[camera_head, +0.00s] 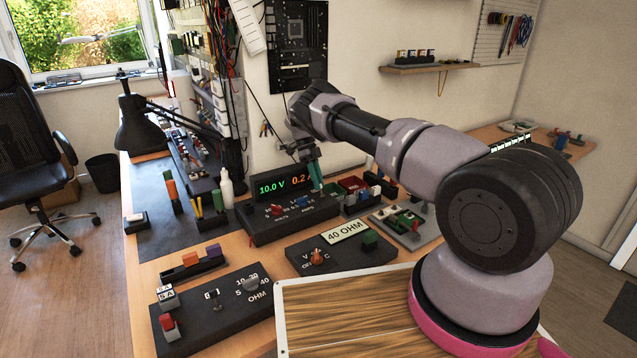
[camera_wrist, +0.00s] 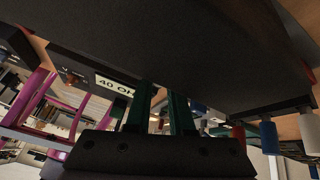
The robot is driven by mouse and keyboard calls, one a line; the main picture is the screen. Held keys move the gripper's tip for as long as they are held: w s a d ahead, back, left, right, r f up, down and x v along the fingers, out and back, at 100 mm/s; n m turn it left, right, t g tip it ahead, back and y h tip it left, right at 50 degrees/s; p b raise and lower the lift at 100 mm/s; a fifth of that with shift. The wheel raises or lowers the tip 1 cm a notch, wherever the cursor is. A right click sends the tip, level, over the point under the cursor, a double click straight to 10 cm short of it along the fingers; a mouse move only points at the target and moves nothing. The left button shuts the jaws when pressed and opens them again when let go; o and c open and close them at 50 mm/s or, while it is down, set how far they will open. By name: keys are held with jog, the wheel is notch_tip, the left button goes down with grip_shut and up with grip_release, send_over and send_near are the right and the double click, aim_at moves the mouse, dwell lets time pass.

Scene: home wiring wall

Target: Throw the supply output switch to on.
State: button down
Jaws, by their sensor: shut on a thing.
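The power supply (camera_head: 290,222) is a black sloped box on the bench, with a lit display (camera_head: 282,185) reading 10.0 V in green and an orange figure starting 0.2, cut off by my gripper. My gripper (camera_head: 317,188) comes down at the right end of the supply's front. Its green fingers also show in the wrist view (camera_wrist: 162,108), close together beneath a large dark box. They are shut on a small part there, which looks to be the output switch. The fingers hide the switch, so its lever position is not visible.
A red knob (camera_head: 277,210) and a blue knob (camera_head: 303,202) sit on the supply's front. A box labelled 40 OHM (camera_head: 346,232) stands in front of it. A resistance box (camera_head: 215,308) is at the front left. A white bottle (camera_head: 227,188) stands left of the supply.

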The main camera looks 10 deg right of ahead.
dwell(0.5)
jog(key=c, duration=0.8)
grip_release()
notch_tip(320, 180, up, 10)
jog(key=shift+f, duration=0.1)
